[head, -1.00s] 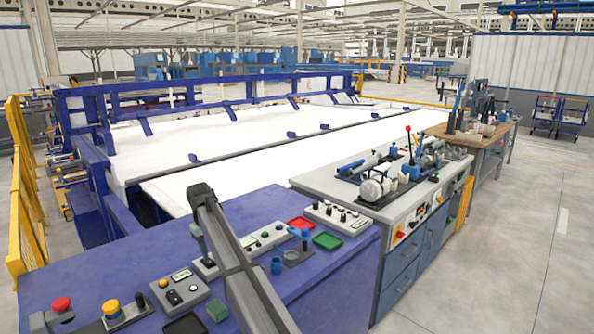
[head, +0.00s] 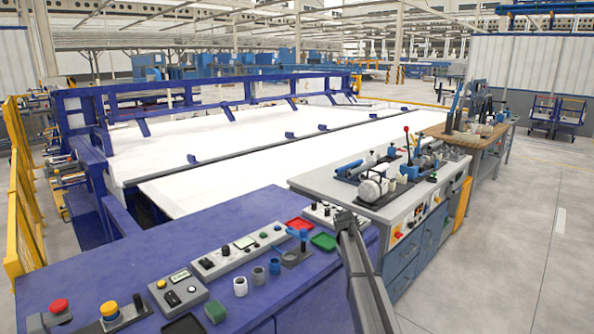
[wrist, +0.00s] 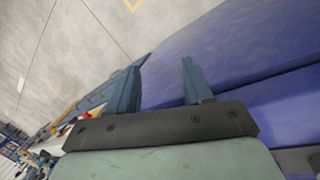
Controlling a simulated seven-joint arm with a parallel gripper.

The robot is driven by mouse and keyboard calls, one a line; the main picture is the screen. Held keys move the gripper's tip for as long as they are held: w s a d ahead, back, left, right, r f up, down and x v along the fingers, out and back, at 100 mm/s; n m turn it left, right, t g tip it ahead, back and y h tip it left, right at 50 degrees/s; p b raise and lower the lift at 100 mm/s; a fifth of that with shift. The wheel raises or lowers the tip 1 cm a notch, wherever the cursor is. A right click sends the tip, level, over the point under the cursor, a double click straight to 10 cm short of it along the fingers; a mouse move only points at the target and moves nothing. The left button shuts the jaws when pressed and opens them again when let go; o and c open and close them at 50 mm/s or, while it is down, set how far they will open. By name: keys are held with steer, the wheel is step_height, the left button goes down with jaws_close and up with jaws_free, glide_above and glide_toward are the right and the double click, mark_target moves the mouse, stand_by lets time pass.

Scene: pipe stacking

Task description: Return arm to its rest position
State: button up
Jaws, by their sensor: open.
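My gripper (wrist: 160,66) shows in the wrist view with two dark blue-grey fingers apart and nothing between them. Behind the fingers are the purple bench side and the grey floor. In the head view my arm rises from the bottom right across the purple bench's right end, and the gripper itself cannot be made out. A white pipe piece (head: 240,287), a grey one (head: 258,275) and a blue one (head: 275,266) stand upright and apart in a row on the purple bench (head: 110,270). My gripper is away from them.
Control boxes (head: 178,291), a red tray (head: 299,224) and a green tray (head: 324,242) lie on the bench. A blue fitting (head: 298,233) stands near the trays. A grey workbench (head: 335,187) with tools stands to the right. Open floor (head: 500,260) lies beyond it.

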steer(key=s+a+f+m+g+y, duration=0.15)
steer(key=s+f+g, duration=0.25)
steer(key=s+f, duration=2.65)
steer(key=s+a+f+g, duration=0.1)
steer(key=s+f, duration=0.1)
steer(key=s, duration=1)
steer(key=s+a+f+m+g+y, duration=0.1)
steer(key=s+f, duration=0.2)
steer(key=s, duration=1)
steer(key=s+a+f+m+g, duration=0.1)
steer(key=s+f, duration=0.1)
steer(key=s, duration=1)
steer(key=shift+s+f+y, duration=0.2)
steer(key=shift+f+y, duration=0.15)
